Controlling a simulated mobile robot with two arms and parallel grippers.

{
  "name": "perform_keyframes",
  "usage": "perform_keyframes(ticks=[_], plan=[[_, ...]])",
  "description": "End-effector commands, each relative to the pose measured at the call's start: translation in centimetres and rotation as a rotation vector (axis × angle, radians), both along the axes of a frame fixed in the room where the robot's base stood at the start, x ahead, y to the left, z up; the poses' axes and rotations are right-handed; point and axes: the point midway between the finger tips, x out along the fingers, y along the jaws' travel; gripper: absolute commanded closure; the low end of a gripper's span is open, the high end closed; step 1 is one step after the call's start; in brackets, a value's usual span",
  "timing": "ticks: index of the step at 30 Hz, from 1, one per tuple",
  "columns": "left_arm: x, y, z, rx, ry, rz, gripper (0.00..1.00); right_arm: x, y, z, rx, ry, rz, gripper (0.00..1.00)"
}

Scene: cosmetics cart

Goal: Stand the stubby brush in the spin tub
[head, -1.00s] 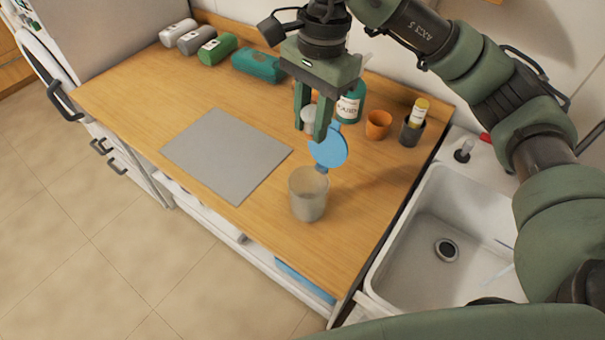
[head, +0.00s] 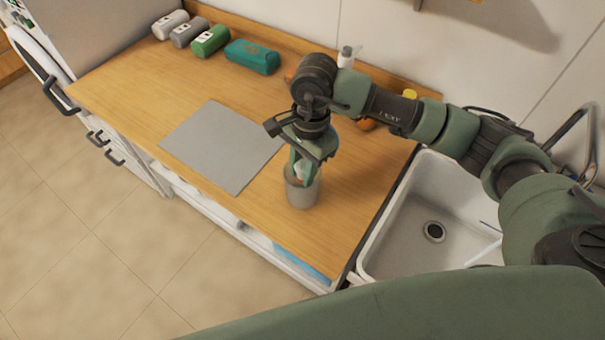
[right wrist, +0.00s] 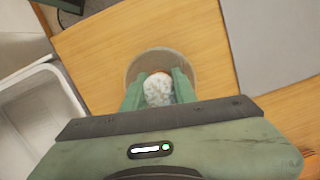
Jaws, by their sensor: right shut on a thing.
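The spin tub, a greyish round cup (head: 302,193), stands upright on the wooden counter, right of the grey mat. My right gripper (head: 301,172) points down at its mouth, shut on the stubby brush. A pale, mottled, rounded end of the brush (right wrist: 158,90) shows between the fingers in the right wrist view, inside the outline of the tub's rim (right wrist: 133,68). The brush's lower part is hidden, so I cannot tell whether it touches the tub's floor. My left gripper is not in view.
A grey mat (head: 222,147) lies left of the tub. A teal case (head: 252,57) and several rolled items line the back. An orange cup (head: 366,124) is partly behind my arm. A white sink (head: 400,245) adjoins the counter's right end.

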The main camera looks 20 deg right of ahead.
Motion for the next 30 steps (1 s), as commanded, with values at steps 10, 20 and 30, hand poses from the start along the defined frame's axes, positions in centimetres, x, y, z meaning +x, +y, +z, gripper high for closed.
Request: perform_keyframes(ticks=[10, 20, 30], plan=[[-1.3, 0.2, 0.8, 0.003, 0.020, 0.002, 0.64, -0.1, 0.0, -3.1, 0.000, 0.001, 0.001, 1.00], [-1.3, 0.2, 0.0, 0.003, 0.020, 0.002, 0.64, 0.0, 0.0, -3.6, 0.000, 0.001, 0.001, 1.00], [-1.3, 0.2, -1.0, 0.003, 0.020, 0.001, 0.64, 0.0, 0.0, -4.3, -0.001, 0.000, 0.000, 1.00]])
